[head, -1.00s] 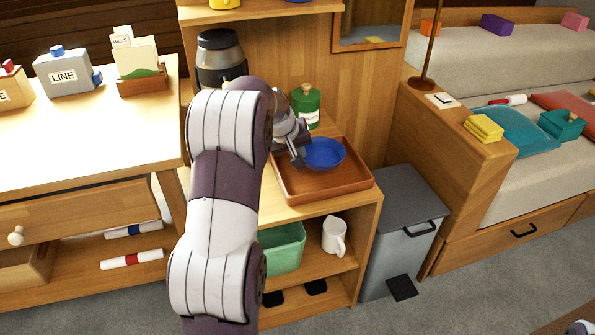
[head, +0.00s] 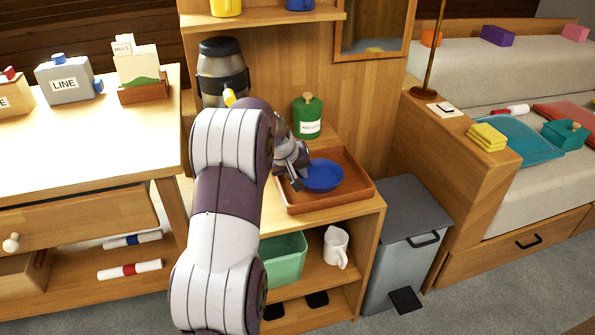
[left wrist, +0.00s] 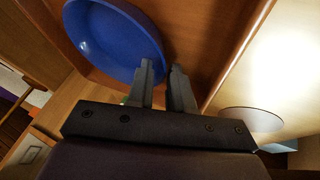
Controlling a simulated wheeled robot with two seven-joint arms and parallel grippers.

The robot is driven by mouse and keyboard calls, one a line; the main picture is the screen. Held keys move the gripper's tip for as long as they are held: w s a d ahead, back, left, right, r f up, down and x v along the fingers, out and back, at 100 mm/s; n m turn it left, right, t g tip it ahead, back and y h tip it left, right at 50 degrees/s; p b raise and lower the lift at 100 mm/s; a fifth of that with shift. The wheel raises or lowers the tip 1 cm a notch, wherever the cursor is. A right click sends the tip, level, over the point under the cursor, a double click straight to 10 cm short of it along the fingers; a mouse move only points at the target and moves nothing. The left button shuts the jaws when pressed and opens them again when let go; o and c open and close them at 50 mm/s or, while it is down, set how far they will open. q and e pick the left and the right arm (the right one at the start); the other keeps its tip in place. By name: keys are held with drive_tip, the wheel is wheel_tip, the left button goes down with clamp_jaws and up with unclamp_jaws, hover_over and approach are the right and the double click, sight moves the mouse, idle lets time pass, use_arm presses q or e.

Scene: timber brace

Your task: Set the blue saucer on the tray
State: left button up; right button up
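The blue saucer (head: 323,176) is a shallow round dish over the brown tray (head: 335,203), apparently resting on its floor. The tray stands on a low wooden cabinet. My left gripper (head: 296,180) is at the saucer's left edge, pointing down. In the left wrist view, the saucer (left wrist: 112,42) lies beside the left finger, its rim reaching that fingertip. My right gripper is not in view.
A green canister (head: 308,118) stands behind the tray, and a large dark-and-steel flask (head: 222,72) at the back left. Below are a green bin (head: 286,262) and a white mug (head: 336,247). A grey pedal bin (head: 405,240) stands to the right.

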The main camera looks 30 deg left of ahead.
use_arm(q)
drive_tip(key=p+v, duration=0.3)
drive_tip(key=v, duration=0.9)
drive_tip(key=s+d+f+m+g, duration=0.2)
drive_tip(key=s+d+f+m, duration=0.2)
drive_tip(key=s+d, duration=0.6)
drive_tip(key=s+d+f+m+g, duration=0.2)
drive_tip(key=s+d+f+m, duration=0.2)
drive_tip(key=s+d+f, duration=0.3)
drive_tip(key=s+d, duration=0.3)
drive_tip(key=d, duration=0.1)
drive_tip(key=shift+g, duration=0.4)
